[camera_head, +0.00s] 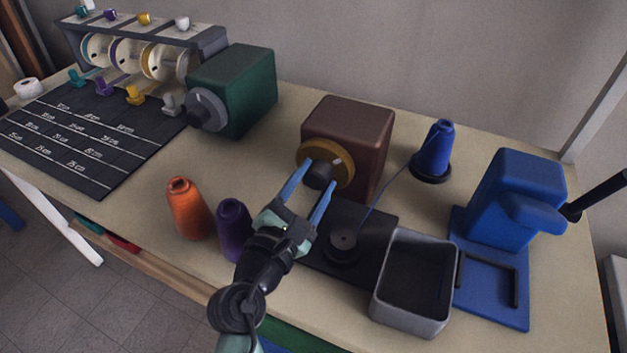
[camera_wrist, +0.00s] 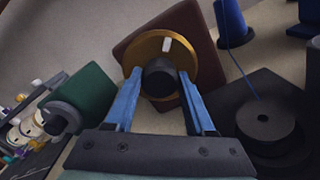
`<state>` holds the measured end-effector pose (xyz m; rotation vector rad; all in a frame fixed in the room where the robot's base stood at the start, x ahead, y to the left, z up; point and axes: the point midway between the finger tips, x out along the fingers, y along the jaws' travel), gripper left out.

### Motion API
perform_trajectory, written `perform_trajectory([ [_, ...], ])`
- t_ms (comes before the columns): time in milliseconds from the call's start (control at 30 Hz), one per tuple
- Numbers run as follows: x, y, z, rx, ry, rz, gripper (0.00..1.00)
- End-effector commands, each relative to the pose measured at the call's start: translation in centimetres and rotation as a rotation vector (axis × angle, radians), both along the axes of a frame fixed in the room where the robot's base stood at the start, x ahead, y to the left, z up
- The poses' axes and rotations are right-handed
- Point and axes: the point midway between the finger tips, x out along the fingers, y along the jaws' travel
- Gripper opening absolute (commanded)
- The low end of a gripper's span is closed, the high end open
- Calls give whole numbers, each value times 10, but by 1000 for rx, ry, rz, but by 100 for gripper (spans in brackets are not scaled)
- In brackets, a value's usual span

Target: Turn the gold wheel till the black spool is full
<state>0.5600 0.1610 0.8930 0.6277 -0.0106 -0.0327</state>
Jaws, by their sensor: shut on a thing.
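The gold wheel (camera_head: 345,160) is on the front of a brown box (camera_head: 352,118), with a black hub (camera_wrist: 160,78) at its centre. The wheel also shows in the wrist view (camera_wrist: 150,47), with a pale mark near its top. My gripper (camera_head: 320,174) has its two blue fingers on either side of the hub, shut on it. The black spool (camera_head: 343,241) is a round disc with a centre hole on a dark base plate (camera_head: 372,218), right of my gripper. A blue thread runs to it from a blue cone (camera_head: 440,146). No thick winding shows on the spool.
An orange cone (camera_head: 186,208) and a purple cone (camera_head: 234,228) stand left of my arm. A grey bin (camera_head: 441,270) and a blue machine (camera_head: 515,195) are at right. A green box (camera_head: 240,88) and a black chart mat (camera_head: 85,140) are at left.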

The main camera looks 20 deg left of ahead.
Motion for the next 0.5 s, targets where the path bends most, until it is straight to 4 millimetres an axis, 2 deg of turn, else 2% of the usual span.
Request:
perform_trajectory([
  [500, 0, 0, -4, 491, -15, -1, 0],
])
